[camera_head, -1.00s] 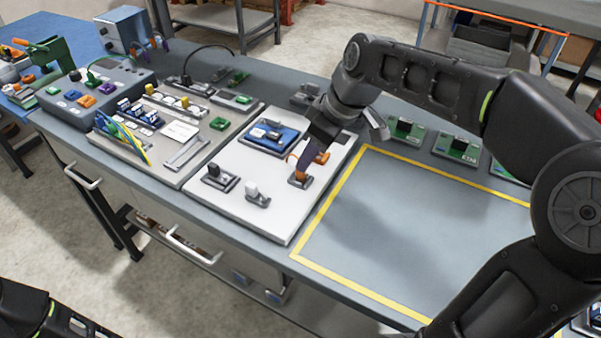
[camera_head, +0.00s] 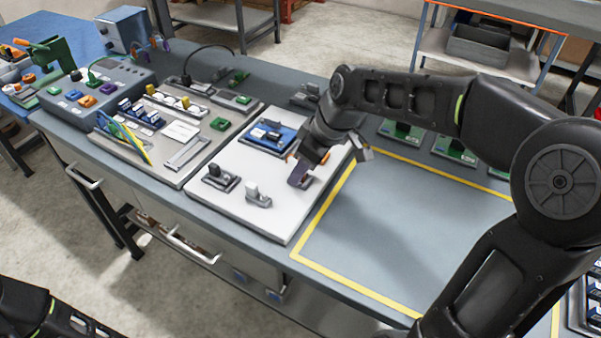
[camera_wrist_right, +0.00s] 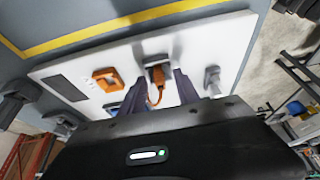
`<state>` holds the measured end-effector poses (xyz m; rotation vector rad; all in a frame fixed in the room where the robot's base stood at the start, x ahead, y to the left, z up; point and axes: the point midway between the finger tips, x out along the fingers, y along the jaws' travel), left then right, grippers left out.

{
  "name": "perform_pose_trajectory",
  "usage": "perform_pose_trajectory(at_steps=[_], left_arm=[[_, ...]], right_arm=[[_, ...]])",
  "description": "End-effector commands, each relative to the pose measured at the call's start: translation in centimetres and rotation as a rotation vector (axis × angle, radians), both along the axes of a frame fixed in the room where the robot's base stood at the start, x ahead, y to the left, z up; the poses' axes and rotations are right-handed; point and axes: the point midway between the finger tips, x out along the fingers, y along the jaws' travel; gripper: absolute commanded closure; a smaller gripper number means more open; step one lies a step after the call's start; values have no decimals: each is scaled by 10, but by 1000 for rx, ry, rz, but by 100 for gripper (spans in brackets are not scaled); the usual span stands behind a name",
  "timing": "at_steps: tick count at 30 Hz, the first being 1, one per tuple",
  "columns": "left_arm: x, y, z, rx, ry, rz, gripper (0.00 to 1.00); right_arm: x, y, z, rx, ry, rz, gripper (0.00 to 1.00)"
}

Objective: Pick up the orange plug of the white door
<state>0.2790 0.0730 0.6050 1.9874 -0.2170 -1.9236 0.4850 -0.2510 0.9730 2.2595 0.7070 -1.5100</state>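The white door is a flat white panel (camera_head: 278,221) lying on the bench. The orange plug (camera_wrist_right: 156,74) with its thin orange cable sits in a grey socket on that panel in the right wrist view. My right gripper (camera_wrist_right: 160,79) has its two dark fingers on either side of the plug, with small gaps seeming to show beside it. In the head view the right gripper (camera_head: 301,178) is low over the panel, and its fingers and wrist hide most of the plug. Only part of my left arm shows at the lower left; its gripper is out of view.
A black plug (camera_head: 215,172) and a white plug (camera_head: 252,190) stand on the panel near the gripper. A blue module (camera_head: 268,137) lies behind them. A yellow-outlined area (camera_head: 400,220) to the right is clear. Green boards (camera_head: 455,148) stand behind it.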

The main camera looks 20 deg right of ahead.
Motion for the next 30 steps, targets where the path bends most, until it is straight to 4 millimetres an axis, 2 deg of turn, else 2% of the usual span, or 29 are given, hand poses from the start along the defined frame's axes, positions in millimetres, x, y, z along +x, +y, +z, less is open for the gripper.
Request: perform_pose_trajectory(at_steps=[10,24,30], left_arm=[[0,0,0,0,0,0,64],[0,0,0,0,0,0,64],[0,0,0,0,0,0,64]], right_arm=[[0,0,0,0,0,0,63],[0,0,1,0,0,0,100],[0,0,0,0,0,0,100]])
